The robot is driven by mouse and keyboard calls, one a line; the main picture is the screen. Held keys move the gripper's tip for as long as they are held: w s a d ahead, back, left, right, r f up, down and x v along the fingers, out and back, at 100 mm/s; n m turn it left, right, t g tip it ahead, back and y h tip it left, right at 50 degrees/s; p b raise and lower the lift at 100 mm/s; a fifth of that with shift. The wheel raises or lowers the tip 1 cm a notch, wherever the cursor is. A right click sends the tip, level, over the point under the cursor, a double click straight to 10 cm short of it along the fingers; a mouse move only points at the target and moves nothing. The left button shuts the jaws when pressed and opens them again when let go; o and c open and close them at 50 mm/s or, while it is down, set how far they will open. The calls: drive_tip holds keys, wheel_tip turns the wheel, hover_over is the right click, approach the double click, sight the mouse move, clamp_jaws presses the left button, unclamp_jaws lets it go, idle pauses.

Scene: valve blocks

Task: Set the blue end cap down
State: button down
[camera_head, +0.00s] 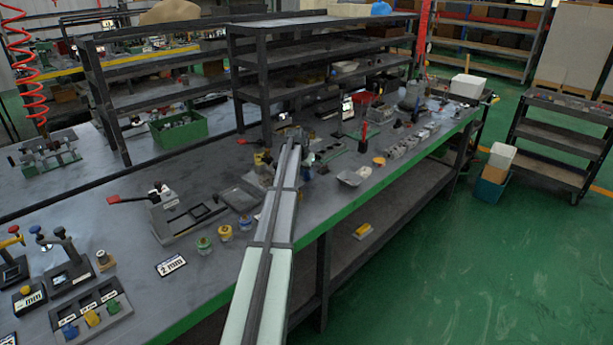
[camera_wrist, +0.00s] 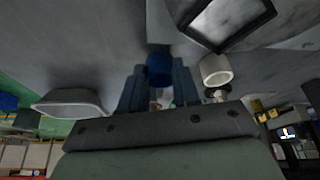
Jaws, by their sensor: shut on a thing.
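The blue end cap (camera_wrist: 159,68) is a short, round, dark blue piece in the wrist view. It sits between the two fingers of my gripper (camera_wrist: 158,88), which is shut on it. The cap is at the fingertips, over the grey bench top (camera_wrist: 95,45). I cannot tell whether it touches the bench. In the head view my own arm hides most of the gripper and the cap.
A pale hollow cylinder (camera_wrist: 216,70) stands close to the right of the cap in the wrist view. A dark-framed plate (camera_wrist: 228,20) lies beyond it. A grey scoop-shaped tray (camera_wrist: 70,103) is at left.

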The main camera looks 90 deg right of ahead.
sight(307, 179)
wheel_tip(307, 179, up, 12)
drive_tip(key=w+a+n, duration=0.1)
drive_tip(key=w+n, duration=0.1)
drive_tip(key=w, duration=0.1)
drive_tip(key=shift+w+a+f+n+t, duration=0.2)
drive_tip(key=shift+w+f+n+t, duration=0.5)
drive_tip(key=shift+f+n, duration=0.95)
drive_tip(key=shift+w+a+f+n+t, duration=0.15)
drive_tip(key=shift+w+f+n+t, duration=0.55)
drive_tip(key=shift+f+n, duration=1)
drive_tip(key=shift+w+a+f+n+t, duration=0.2)
drive_tip(key=shift+w+f+n+t, duration=0.5)
drive_tip(key=shift+f+n, duration=0.95)
drive_tip(key=shift+s, duration=0.2)
drive_tip(key=c, duration=0.8)
unclamp_jaws()
drive_tip(key=v, duration=1.2)
drive_tip(key=shift+s+r, duration=0.1)
drive_tip(key=shift+s, duration=0.05)
